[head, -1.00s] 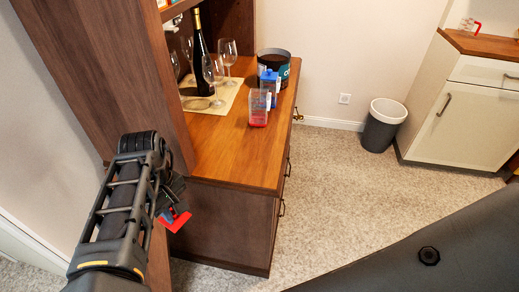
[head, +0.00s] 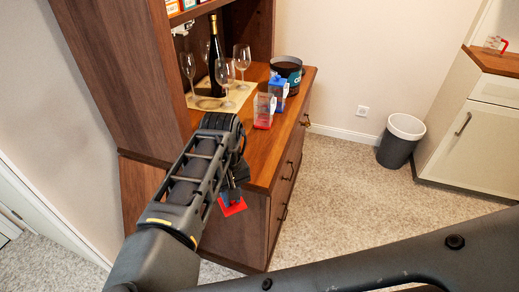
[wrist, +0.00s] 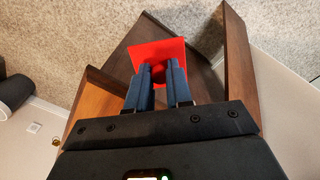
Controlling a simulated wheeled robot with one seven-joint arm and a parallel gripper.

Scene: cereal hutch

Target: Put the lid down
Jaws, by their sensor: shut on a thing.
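The red lid (wrist: 158,50) is a flat square held between the fingertips of my gripper (wrist: 160,75) in the wrist view. My gripper is shut on it. In the head view the lid (head: 232,206) hangs below my gripper (head: 230,192), in front of the near end of the wooden hutch counter (head: 205,118). A clear container with red contents (head: 264,112) stands on the counter, with a blue-topped container (head: 278,90) just behind it. My gripper is apart from both.
Wine glasses (head: 226,72) and a dark bottle (head: 215,48) stand on a mat (head: 205,102). A dark tub (head: 288,68) sits at the counter's far end. The hutch's tall side panel (head: 120,70) rises on the left. A bin (head: 401,140) stands on open floor.

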